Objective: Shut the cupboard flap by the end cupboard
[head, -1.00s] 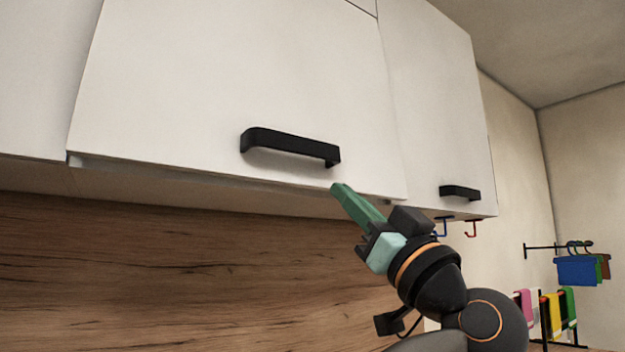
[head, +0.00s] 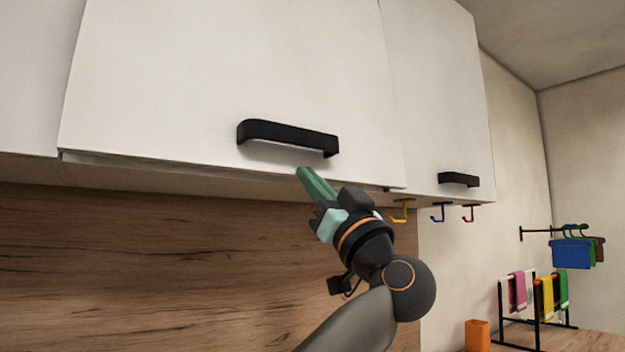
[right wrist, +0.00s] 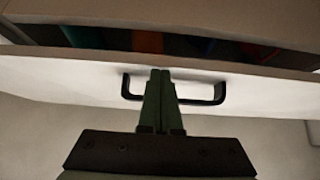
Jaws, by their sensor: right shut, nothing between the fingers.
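The cupboard flap (head: 225,75) is a wide white panel with a black bar handle (head: 288,136) near its lower edge. It stands slightly ajar, its lower edge out from the cabinet. In the right wrist view a gap above the flap (right wrist: 75,75) shows dark and coloured contents inside. The end cupboard (head: 440,100) is to its right, with its own black handle. My right gripper (head: 302,172) is shut and empty, its green fingers just below the flap's handle. In the right wrist view the fingertips (right wrist: 160,74) overlap the handle (right wrist: 215,92); contact cannot be told. My left gripper is not in view.
Coloured hooks (head: 440,212) hang under the end cupboard. A wall rail with coloured cloths (head: 572,252), a towel rack (head: 537,300) and an orange cup (head: 477,335) are at the right. The wood splashback (head: 150,260) lies below the cupboards.

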